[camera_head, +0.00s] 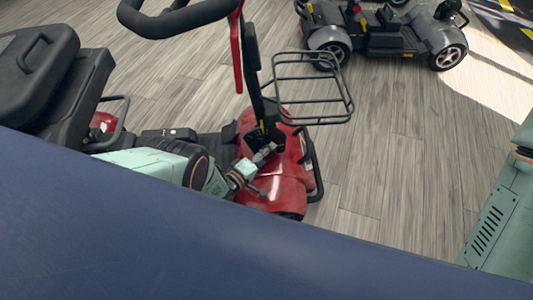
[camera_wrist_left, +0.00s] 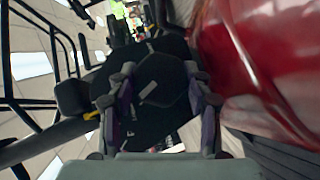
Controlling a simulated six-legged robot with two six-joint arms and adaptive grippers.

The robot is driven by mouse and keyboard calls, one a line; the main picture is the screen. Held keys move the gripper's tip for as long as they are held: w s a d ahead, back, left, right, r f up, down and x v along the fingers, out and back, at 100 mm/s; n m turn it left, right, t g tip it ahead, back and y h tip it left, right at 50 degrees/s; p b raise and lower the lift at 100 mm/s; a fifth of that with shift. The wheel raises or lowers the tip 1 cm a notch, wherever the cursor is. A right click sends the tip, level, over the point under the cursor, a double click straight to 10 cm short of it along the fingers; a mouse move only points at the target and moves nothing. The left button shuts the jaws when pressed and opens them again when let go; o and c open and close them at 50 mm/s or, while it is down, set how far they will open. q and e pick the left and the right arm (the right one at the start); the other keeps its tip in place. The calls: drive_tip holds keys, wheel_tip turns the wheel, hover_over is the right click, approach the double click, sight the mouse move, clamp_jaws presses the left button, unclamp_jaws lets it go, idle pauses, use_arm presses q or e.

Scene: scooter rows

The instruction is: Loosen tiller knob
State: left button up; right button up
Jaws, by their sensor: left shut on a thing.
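The red scooter (camera_head: 285,185) stands below me, with its red and black tiller (camera_head: 252,75) rising from the front body. My left gripper (camera_head: 267,151) reaches in from the left to the foot of the tiller. In the left wrist view its two fingers (camera_wrist_left: 158,95) are closed on the sides of a dark, rounded knob (camera_wrist_left: 160,75), which I take for the tiller knob. In the head view the knob is too small and dark to make out behind the fingers. My right gripper is out of view.
A black wire basket (camera_head: 312,88) hangs on the tiller's front. The black seat (camera_head: 45,65) is at left, the looped handlebar (camera_head: 175,18) above. Another scooter (camera_head: 385,35) stands at the back right. Wood floor (camera_head: 400,150) between is clear.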

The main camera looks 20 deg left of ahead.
use_arm(q)
drive_tip(key=shift+w+a+r, duration=0.1)
drive_tip(key=shift+w, duration=0.05)
drive_tip(key=o, duration=1.2)
drive_tip(key=shift+c, duration=0.2)
drive_tip(key=v, duration=1.2)
drive_tip(key=shift+s, duration=0.25)
